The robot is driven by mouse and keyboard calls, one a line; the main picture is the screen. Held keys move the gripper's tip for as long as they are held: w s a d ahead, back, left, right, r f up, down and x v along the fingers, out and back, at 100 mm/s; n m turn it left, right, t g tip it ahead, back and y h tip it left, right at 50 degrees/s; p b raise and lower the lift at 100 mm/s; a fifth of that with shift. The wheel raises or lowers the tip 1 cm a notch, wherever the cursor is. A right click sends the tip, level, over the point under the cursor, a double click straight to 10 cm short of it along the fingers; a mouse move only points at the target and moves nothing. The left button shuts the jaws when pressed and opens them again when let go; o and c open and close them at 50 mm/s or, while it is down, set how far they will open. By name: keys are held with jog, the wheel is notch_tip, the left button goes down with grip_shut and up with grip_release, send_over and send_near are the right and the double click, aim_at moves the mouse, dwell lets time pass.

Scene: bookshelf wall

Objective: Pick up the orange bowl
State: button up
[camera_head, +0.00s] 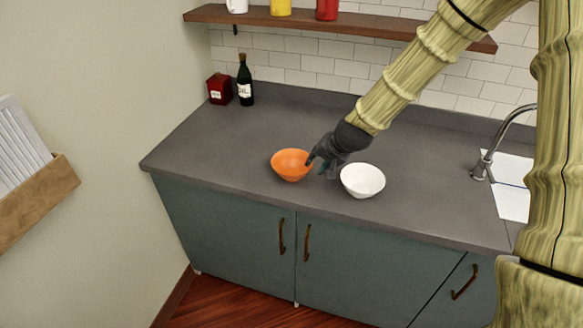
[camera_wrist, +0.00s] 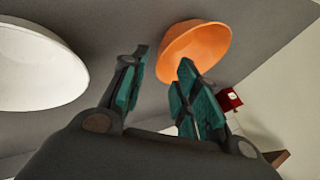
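The orange bowl (camera_head: 291,166) stands upright on the grey counter, left of the white bowl. It also shows in the wrist view (camera_wrist: 195,45), just beyond my fingertips. My gripper (camera_head: 318,163) is at the orange bowl's right side, between the two bowls. In the wrist view my gripper (camera_wrist: 163,70) has its two teal-padded fingers apart, with nothing held between them. The right finger overlaps the bowl's lower edge in that picture. I cannot tell whether a finger touches the bowl.
The white bowl (camera_head: 363,181) stands close on the right. A red box (camera_head: 219,89) and a dark bottle (camera_head: 245,82) stand at the back left. A sink (camera_head: 512,185) with a tap (camera_head: 493,147) is at the right. The counter (camera_head: 215,150) is clear left of the orange bowl.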

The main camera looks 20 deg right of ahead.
aim_at(310, 166)
jog(key=shift+x, duration=1.1)
jog(key=shift+p+x, duration=1)
jog(key=shift+x, duration=0.05)
jog(key=shift+p+x, duration=0.55)
jog(key=shift+x, duration=1.05)
jog(key=shift+w+r, duration=0.1)
jog(key=shift+w, duration=0.05)
jog(key=shift+c, duration=0.4)
grip_shut()
